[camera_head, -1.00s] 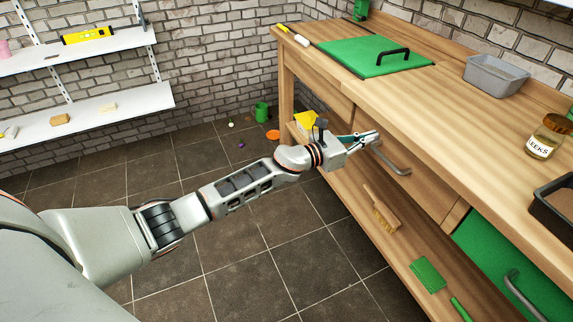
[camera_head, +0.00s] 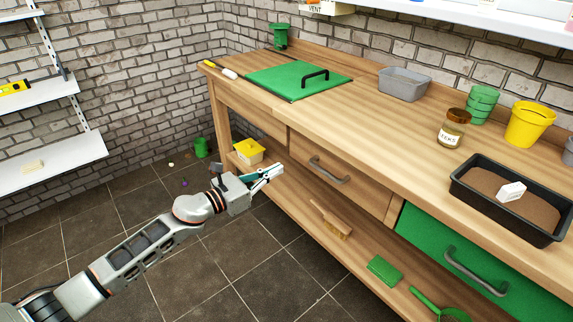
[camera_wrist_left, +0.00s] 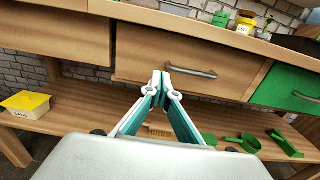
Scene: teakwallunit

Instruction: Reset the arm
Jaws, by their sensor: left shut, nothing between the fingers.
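My left arm comes in from the lower left in the head view. Its left gripper (camera_head: 268,173) is in front of the wooden workbench (camera_head: 330,118), below the bench top and beside the wooden drawer's front. In the left wrist view the gripper's fingertips (camera_wrist_left: 161,84) meet, with nothing between them. The wooden drawer (camera_wrist_left: 150,50) with its grey handle (camera_wrist_left: 192,72) lies ahead of the fingers and looks shut. My right gripper is not in view.
The bench top holds a green lid (camera_head: 290,80), a grey bin (camera_head: 404,84), a jar (camera_head: 453,128) and a soil tray (camera_head: 485,184). The lower shelf holds a yellow-lidded box (camera_head: 249,151), a brush (camera_head: 332,220) and a green scoop (camera_head: 440,306).

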